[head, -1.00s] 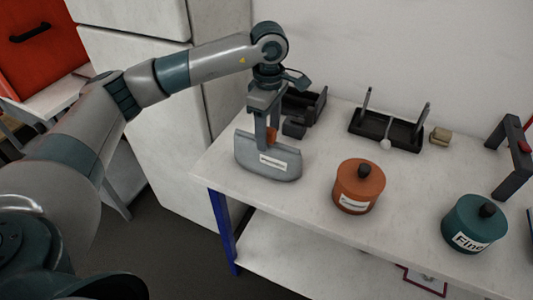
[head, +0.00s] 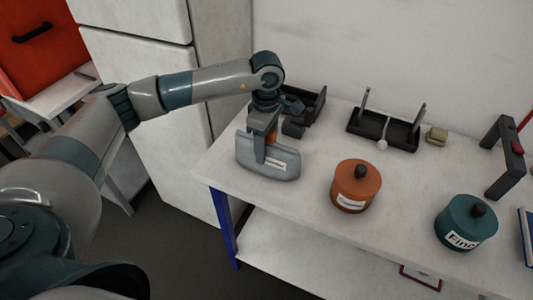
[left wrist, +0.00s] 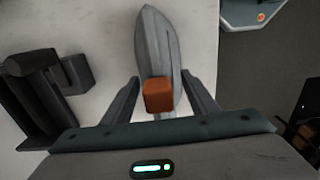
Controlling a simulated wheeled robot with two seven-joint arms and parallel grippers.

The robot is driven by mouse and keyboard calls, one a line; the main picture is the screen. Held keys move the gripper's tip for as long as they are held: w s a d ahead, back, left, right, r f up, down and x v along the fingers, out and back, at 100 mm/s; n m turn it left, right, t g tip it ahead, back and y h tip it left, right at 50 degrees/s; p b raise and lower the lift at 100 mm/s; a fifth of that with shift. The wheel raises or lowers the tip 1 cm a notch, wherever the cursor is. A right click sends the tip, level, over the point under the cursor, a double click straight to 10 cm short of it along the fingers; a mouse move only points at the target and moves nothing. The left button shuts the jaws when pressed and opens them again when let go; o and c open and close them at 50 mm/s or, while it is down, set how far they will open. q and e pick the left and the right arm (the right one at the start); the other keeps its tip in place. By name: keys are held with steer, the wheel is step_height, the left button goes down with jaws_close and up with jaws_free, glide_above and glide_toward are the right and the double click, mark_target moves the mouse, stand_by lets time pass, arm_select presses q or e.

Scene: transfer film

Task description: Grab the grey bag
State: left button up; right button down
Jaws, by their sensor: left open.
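The grey bag (head: 270,164) stands upright at the left end of the white table, with a white label on its front. In the left wrist view the bag (left wrist: 157,50) shows from above as a narrow grey shape with an orange block (left wrist: 159,96) near its close end. My left gripper (head: 262,150) points down over the bag. In the left wrist view its open fingers (left wrist: 161,98) stand on either side of the bag and orange block, with gaps visible. The fingertips' exact depth beside the bag is hard to tell. My right gripper is not in view.
A black open box (head: 305,103) stands close behind the bag. An orange canister (head: 355,188) and a teal canister (head: 466,223) stand to the right. A black rack (head: 384,130) is at the back. Clear table lies between the bag and the orange canister.

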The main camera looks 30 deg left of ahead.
arm_select(q)
jaws_close()
steer(key=shift+w+r+b, duration=0.1)
steer(key=shift+r+b, duration=0.4)
steer(key=shift+r, duration=0.35)
step_height(320, 180, up, 7)
steer(key=b, duration=0.3)
steer(key=shift+r, duration=0.7)
